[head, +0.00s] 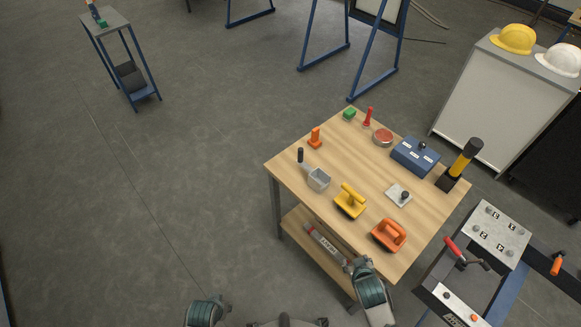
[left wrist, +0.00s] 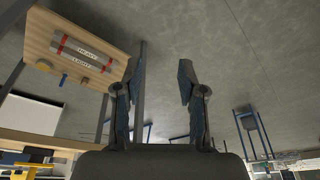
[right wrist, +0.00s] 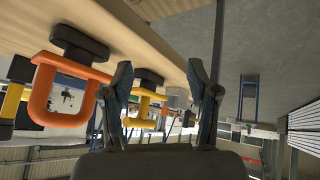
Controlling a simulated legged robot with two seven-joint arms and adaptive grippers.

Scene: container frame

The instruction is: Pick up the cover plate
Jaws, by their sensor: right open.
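My left gripper (head: 207,308) is low at the bottom of the head view, away from the table. Its fingers (left wrist: 162,68) are spread and empty in the left wrist view.
An orange-handled tool (head: 389,234) and a yellow-handled tool (head: 350,200) stand near the plate. A blue box (head: 414,157) and a yellow-black cylinder (head: 465,158) are behind it. A metal frame (head: 500,235) stands right of the table.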

